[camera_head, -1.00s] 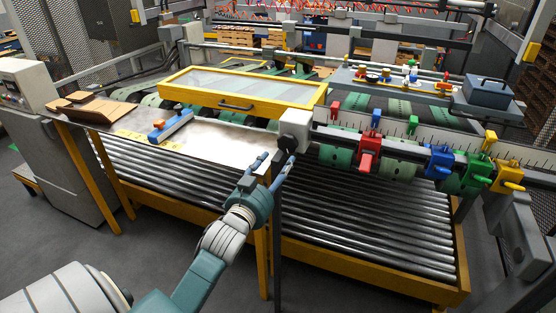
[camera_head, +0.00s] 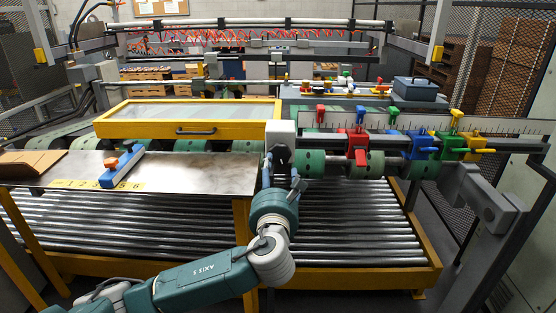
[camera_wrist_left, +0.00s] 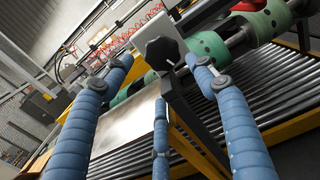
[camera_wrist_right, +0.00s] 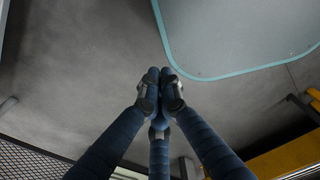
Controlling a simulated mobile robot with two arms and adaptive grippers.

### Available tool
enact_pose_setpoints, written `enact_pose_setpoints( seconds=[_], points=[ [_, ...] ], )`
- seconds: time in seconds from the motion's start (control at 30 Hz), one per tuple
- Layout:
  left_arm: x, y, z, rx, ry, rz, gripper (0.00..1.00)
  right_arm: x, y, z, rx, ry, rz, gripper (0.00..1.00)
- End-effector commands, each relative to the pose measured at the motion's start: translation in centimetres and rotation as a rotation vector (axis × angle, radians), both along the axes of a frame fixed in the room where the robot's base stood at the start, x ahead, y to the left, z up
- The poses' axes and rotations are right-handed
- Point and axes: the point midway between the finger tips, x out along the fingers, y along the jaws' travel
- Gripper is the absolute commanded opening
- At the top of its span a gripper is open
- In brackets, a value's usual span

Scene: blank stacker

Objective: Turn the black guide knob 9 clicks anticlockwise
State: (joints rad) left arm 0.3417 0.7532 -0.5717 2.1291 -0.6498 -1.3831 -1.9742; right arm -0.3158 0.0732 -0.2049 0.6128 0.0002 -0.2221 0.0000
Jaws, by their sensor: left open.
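The black guide knob (camera_head: 282,154) sits on the front of a light grey box at the near end of the shaft, in the middle of the head view. My right gripper (camera_wrist_right: 160,74) is shut and empty over grey floor.
A sheet-metal table (camera_head: 205,173) with a blue block (camera_head: 122,166) lies left of the knob. Red, blue, green and yellow clamps (camera_head: 357,147) sit on the bar to the right. A yellow-framed cover (camera_head: 190,128) stands behind, and rollers (camera_head: 345,220) run below.

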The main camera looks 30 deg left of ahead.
Motion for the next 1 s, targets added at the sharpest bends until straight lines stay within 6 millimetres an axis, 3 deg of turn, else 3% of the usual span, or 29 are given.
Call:
enact_pose_setpoints(
  seconds=[0.1, 0.27, 0.43, 0.6, 0.73, 0.97, 1.0],
  points=[
    [1.5, 1.1, 0.3, -0.001, 0.000, 0.003, 0.57, 2.3, -1.0, 0.9, -0.010, -0.032, -0.005, 0.00],
    [4.2, 2.7, 0.4, -0.004, 0.000, 0.002, 0.57, 3.9, -1.9, 1.9, -0.019, -0.055, -0.006, 0.00],
    [6.7, 4.2, 0.2, -0.006, 0.001, 0.000, 0.57, 3.3, -1.6, 2.4, -0.018, -0.045, -0.004, 0.00],
    [8.2, 5.0, 0.1, -0.008, 0.000, -0.001, 0.57, 1.2, -0.3, 2.6, -0.003, -0.017, -0.003, 0.00],
    [8.6, 5.2, 0.0, -0.008, 0.000, -0.003, 0.57, 0.7, 0.3, 2.6, 0.004, -0.008, -0.002, 0.00],
    [8.6, 5.2, 0.0, -0.008, -0.001, -0.003, 0.57, 1.5, 0.1, 2.6, 0.001, -0.019, 0.000, 0.00],
    [8.6, 5.2, 0.0, -0.009, -0.001, -0.003, 0.49, 1.6, 0.0, 2.6, 0.001, -0.021, 0.000, 0.00]
  ],
)
